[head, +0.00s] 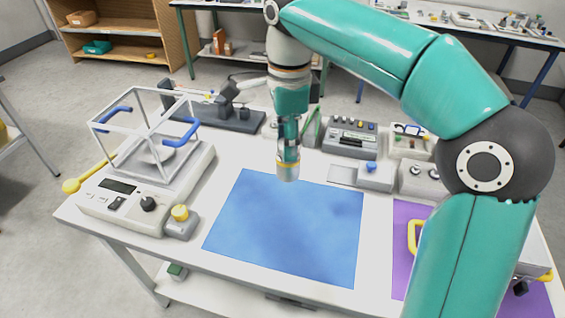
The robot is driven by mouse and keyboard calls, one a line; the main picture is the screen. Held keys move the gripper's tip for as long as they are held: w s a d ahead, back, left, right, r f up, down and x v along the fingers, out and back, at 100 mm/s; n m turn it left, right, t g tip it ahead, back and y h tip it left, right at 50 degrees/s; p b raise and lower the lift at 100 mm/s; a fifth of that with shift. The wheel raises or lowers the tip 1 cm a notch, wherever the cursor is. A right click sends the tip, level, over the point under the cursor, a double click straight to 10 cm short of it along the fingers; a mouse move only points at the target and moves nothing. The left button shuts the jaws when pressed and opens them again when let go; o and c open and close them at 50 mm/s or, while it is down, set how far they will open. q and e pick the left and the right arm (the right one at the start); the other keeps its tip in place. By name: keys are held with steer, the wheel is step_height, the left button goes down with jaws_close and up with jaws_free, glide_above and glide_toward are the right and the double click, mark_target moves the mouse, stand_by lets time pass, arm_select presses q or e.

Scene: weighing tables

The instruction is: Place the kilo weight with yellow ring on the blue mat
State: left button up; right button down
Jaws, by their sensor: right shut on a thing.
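The kilo weight with yellow ring (288,172) is a small pale cylinder with a yellow band near its top. My right gripper (288,153) is shut on it from above and points straight down. The weight shows against the back edge of the blue mat (290,235); its exact height over the table I cannot tell. The blue mat lies flat and bare in the middle of the white table. My left gripper is not in view.
A balance (135,188) with a clear-sided frame and blue handles stands left of the mat. A purple mat (402,255) with a yellow handle (412,237) lies to the right, partly behind my right arm. Several instruments, including a grey control box (351,139), line the back.

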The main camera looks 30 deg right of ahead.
mark_target(287, 165)
steer(key=shift+f+b, duration=1.25)
steer(key=shift+f, duration=7.9)
steer(key=c, duration=0.6)
jaws_free()
steer(key=shift+f, duration=0.1)
step_height(287, 165, up, 11)
steer(key=shift+f+p, duration=0.15)
steer(key=shift+p, duration=0.5)
steer(key=shift+r, duration=0.75)
